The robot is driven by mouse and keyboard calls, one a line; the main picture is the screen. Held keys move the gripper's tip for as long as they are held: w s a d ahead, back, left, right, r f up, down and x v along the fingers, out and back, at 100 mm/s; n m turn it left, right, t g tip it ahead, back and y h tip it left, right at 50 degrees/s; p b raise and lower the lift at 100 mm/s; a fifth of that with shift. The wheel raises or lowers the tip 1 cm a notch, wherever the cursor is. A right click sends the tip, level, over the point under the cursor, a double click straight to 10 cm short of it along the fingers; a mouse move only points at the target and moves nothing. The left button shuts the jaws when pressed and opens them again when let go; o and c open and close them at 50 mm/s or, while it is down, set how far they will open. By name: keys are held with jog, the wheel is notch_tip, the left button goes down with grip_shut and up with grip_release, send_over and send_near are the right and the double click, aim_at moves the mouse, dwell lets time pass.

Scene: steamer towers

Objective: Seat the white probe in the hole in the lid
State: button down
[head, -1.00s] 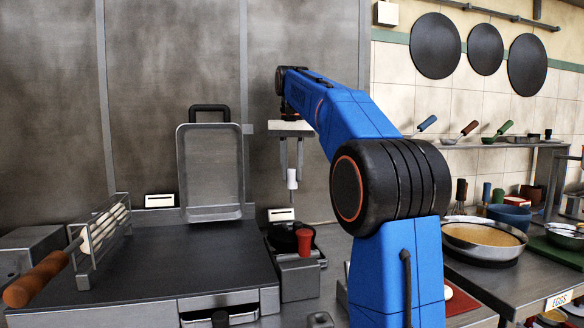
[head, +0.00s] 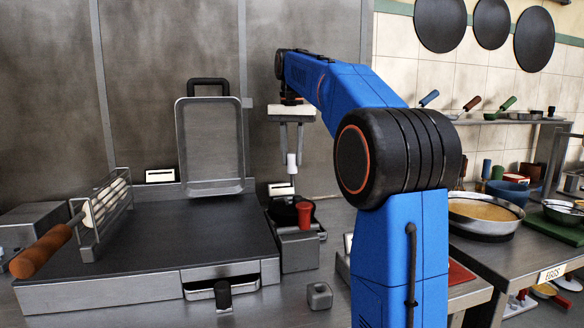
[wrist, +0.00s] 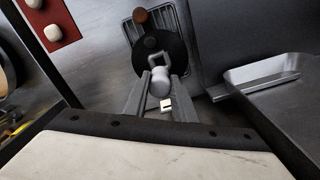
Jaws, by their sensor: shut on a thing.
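My gripper (head: 291,148) is shut on the white probe (head: 292,164), which hangs upright with a thin metal pin pointing down. In the wrist view the probe's rounded end (wrist: 160,78) shows between the two fingers. Below it is a round black lid (head: 283,207) on a small metal unit at the right of the griddle. A gap shows between pin and lid in the head view. In the wrist view the lid (wrist: 174,50) is a dark disc partly covered by the probe and fingers. I cannot make out the hole clearly.
A small grey block (head: 319,296) lies in front. The steel wall is close behind.

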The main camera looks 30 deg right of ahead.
aim_at(292, 173)
jog(key=shift+f, duration=0.1)
dwell(0.3)
jog(key=shift+f, duration=1.5)
jog(key=shift+f, duration=1.35)
dwell(1.6)
jog(key=c, duration=1.4)
grip_release()
notch_tip(292, 173, up, 12)
